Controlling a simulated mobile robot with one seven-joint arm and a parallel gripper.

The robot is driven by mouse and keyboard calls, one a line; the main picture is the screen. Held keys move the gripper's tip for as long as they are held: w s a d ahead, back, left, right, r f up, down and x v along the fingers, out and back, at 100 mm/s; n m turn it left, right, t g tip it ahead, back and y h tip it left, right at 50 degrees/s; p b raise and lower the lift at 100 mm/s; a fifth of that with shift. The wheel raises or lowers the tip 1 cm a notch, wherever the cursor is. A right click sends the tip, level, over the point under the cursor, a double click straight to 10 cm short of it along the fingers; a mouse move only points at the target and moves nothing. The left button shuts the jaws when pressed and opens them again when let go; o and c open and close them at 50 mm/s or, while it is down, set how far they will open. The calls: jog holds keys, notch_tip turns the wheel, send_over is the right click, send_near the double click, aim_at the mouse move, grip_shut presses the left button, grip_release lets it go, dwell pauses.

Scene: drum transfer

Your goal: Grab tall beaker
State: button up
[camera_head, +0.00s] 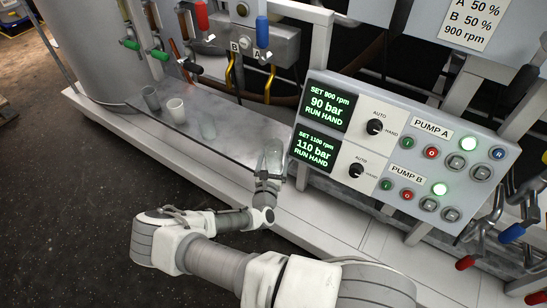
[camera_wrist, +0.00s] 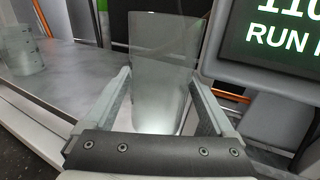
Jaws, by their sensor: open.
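A tall clear glass beaker (camera_wrist: 163,55) stands upright in the middle of the wrist view, between the two fingers of my gripper (camera_wrist: 162,88). The fingers are apart, one on each side of the glass, and I see a gap at least on the left. In the head view the beaker (camera_head: 273,153) is at the right end of the metal shelf, just beyond my gripper (camera_head: 268,176). Its lower part is partly hidden by my gripper there.
A second clear beaker (camera_head: 208,127), a white cup (camera_head: 176,110) and a grey cup (camera_head: 150,98) stand farther left on the shelf (camera_head: 190,140). The pump control panel (camera_head: 345,140) is close on the right of my gripper. Valves with coloured handles (camera_head: 262,32) are behind the shelf.

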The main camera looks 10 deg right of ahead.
jog(key=c, duration=1.1)
jog(key=shift+r, duration=0.1)
